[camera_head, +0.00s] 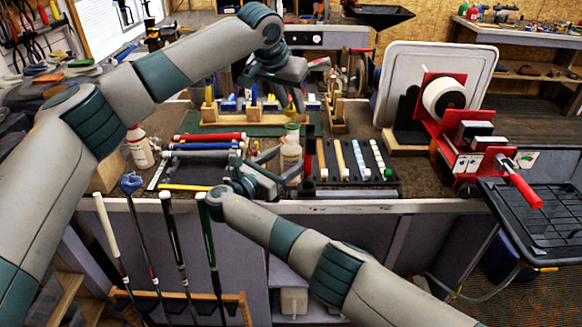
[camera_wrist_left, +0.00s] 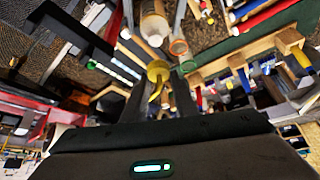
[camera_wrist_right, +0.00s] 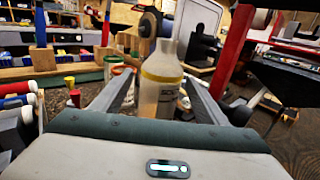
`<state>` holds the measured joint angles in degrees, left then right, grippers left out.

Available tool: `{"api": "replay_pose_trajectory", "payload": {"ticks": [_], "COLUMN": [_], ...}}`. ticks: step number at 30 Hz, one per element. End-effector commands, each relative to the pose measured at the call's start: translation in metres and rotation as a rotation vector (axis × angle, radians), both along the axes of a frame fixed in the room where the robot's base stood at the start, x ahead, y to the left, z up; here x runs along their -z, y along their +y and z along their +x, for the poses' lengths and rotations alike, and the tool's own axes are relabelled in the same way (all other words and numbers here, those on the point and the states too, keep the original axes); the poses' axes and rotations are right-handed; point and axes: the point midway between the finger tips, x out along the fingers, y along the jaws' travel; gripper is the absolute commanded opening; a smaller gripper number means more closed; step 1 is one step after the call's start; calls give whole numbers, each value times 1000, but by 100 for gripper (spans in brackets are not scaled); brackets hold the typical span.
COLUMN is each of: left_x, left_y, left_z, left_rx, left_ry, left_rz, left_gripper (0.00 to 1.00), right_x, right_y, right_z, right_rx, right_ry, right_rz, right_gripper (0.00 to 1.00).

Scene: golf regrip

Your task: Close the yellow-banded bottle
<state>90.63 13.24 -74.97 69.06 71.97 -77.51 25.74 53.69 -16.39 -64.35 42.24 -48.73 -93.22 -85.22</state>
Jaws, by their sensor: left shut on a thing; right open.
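The yellow-banded bottle (camera_wrist_right: 160,95) stands upright between the fingers of my right gripper (camera_wrist_right: 158,92), which is open around it. In the head view the bottle (camera_head: 291,152) stands on the bench mat, partly covered by my right gripper (camera_head: 280,165). In the left wrist view the bottle (camera_wrist_left: 153,22) shows its pale neck. My left gripper (camera_wrist_left: 157,88) is shut on a yellow cap (camera_wrist_left: 158,70) with a thin curved spout. The cap is apart from the bottle neck in that view.
A white bottle with a red top (camera_head: 140,150) stands at the left. Coloured grips (camera_head: 210,137) lie beside the right gripper. A black rack of pale grips (camera_head: 350,160) is right of the bottle. A wooden rack (camera_head: 245,117) stands behind. A red-framed machine (camera_head: 470,140) is farther right.

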Motion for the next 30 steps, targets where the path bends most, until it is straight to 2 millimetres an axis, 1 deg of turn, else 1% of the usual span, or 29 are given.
{"api": "replay_pose_trajectory", "payload": {"ticks": [4,13,14,15,20,21,22,26,30], "left_x": [0,0,0,0,0,0,0,4,18], "left_y": [0,0,0,0,0,0,0,0,0], "left_z": [0,0,0,0,0,0,0,0,-1], "left_rx": [0,0,0,0,0,0,0,0,1], "left_ry": [0,0,0,0,0,0,0,1,0], "left_rz": [0,0,0,0,0,0,0,0,2], "left_gripper": [5,5,5,5,5,5,5,5,5], "right_x": [-1,0,0,0,0,0,0,0,0], "right_y": [-6,-7,-7,-7,-7,-7,-7,-7,-7], "right_z": [7,8,8,8,8,8,8,8,8], "right_rx": [1,0,0,0,0,0,0,0,0], "right_ry": [-1,0,0,0,0,0,0,0,0], "right_rz": [1,1,1,1,1,1,1,1,1], "right_gripper": [68,68,65,56,17,8,5,5,5]}}
